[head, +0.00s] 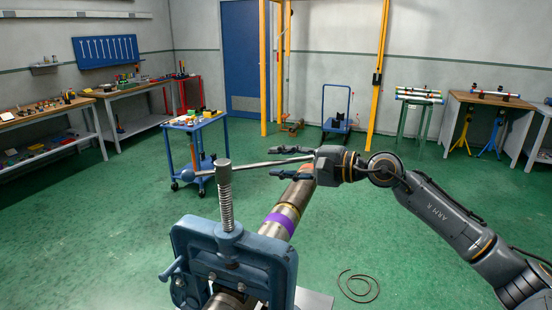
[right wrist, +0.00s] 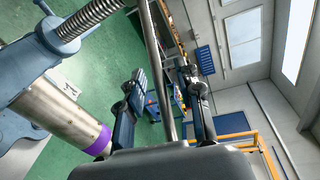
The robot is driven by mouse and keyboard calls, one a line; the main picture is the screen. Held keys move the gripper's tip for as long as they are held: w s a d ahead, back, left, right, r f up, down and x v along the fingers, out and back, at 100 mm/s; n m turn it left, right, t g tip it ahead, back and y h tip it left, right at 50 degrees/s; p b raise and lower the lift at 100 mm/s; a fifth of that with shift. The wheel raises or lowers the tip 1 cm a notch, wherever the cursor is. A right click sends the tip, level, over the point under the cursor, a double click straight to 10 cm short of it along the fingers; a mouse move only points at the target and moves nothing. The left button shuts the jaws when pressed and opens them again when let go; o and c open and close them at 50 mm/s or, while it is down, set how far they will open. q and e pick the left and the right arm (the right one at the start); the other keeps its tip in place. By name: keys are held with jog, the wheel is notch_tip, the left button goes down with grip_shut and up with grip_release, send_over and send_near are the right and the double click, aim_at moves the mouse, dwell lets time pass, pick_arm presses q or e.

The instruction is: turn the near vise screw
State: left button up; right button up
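The near vise (head: 240,252) is a blue frame at the lower middle of the head view. Its threaded screw (head: 226,205) stands upright on top, with a long grey handle bar (head: 255,164) through its head, pointing right. My right gripper (head: 277,162) is at the bar's right part, fingers pointing left, one above and one below it. In the right wrist view the bar (right wrist: 160,75) runs between the two open fingers (right wrist: 164,85), with gaps on both sides. The screw thread (right wrist: 90,17) shows at upper left there. My left gripper is not in view.
A metal pipe (head: 262,236) with a purple band passes through the vise, under my right gripper. A blue cart (head: 195,125) stands behind. Workbenches line the left wall. A cable loop (head: 358,287) lies on the green floor at right; the floor between is mostly clear.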

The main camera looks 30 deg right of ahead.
jog(key=shift+s, duration=0.1)
jog(key=shift+d, duration=0.1)
grip_shut()
